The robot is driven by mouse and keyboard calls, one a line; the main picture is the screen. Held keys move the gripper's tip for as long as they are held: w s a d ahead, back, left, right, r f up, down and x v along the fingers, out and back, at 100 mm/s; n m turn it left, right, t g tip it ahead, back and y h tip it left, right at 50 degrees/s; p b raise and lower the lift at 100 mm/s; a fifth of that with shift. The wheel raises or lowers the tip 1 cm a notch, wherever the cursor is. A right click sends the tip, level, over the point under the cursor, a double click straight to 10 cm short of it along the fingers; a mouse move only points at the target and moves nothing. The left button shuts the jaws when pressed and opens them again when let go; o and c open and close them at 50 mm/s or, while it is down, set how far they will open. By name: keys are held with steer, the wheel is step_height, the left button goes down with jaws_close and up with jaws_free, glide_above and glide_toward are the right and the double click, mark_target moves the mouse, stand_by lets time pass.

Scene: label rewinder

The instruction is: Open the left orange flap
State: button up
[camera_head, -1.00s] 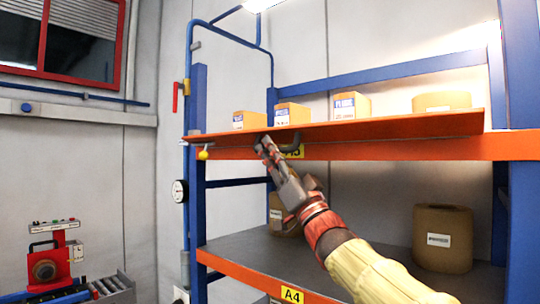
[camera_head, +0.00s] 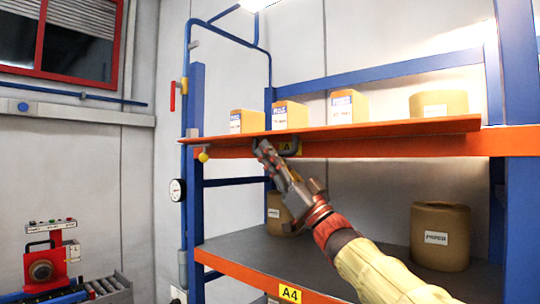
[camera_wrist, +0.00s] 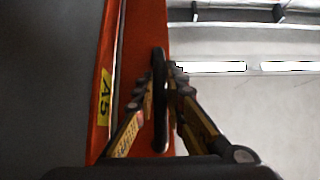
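The orange flap (camera_head: 400,129) is a long flat panel along the front of the upper shelf. It stands out nearly level toward me, above the orange shelf beam (camera_head: 430,147). My gripper (camera_head: 262,149) is at the flap's underside, left of its middle. In the wrist view my gripper (camera_wrist: 164,75) has its two fingers drawn in close on either side of a dark bar handle (camera_wrist: 160,115) on the orange panel (camera_wrist: 135,60). Exact finger contact is hard to see. The fingers partly hide the yellow label on the beam in the head view.
Several cartons (camera_head: 349,107) and a brown roll (camera_head: 438,104) stand on the upper shelf. A larger roll (camera_head: 440,237) stands on the grey lower shelf. A blue post (camera_head: 196,160) with a gauge (camera_head: 177,190) is at the left. A red machine (camera_head: 47,266) stands further left.

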steer(key=o, duration=0.5)
steer(key=shift+c, duration=0.2)
steer(key=shift+s, duration=0.1)
steer(key=v, duration=1.2)
